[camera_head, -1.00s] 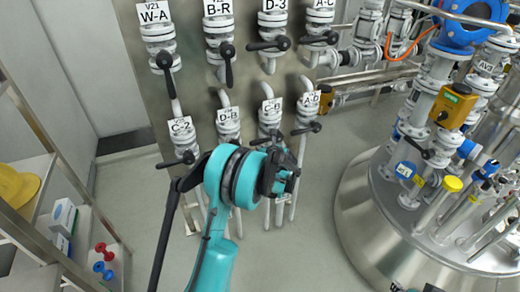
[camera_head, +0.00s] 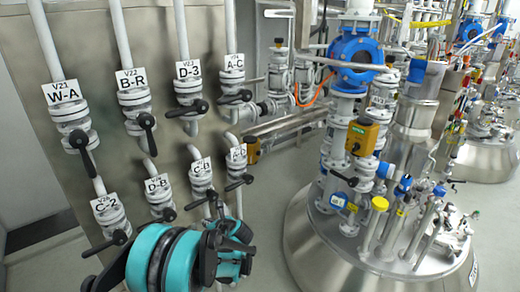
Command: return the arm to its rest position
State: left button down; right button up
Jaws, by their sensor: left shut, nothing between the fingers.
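My left arm comes in at the bottom of the head view, its teal wrist in front of the lower valves. My left gripper (camera_head: 236,246) is dark and teal, points to the right and is shut with nothing in it. It shows in front of the floor, below the valve labelled A-D (camera_head: 238,158), whose label is partly hidden by its angle. I cannot tell whether it touches anything, but no contact shows. My right gripper is not in view.
A grey panel carries labelled valves with black handles, such as W-A (camera_head: 72,112) and D-3 (camera_head: 188,88), behind my arm. A steel vessel (camera_head: 330,250) with blue and yellow fittings stands to the right. Floor shows between them.

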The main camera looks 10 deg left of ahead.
pick_arm(q)
jog(key=s+d+r+n+h, duration=0.2)
jog(key=s+d+r+n, duration=0.1)
jog(key=s+r+n, duration=0.35)
jog(key=s+d+r+n+h, duration=0.1)
jog(key=s+d+n+h, duration=0.2)
jog(key=s+d+n, duration=0.3)
jog(key=s+d+r+n+h, duration=0.1)
jog(key=s+d+n+h, duration=0.3)
jog(key=s+n, duration=0.9)
jog(key=s+d, duration=0.2)
jog(key=s, duration=0.3)
jog(key=shift+s+n, duration=0.3)
jog(key=shift+n, duration=0.05)
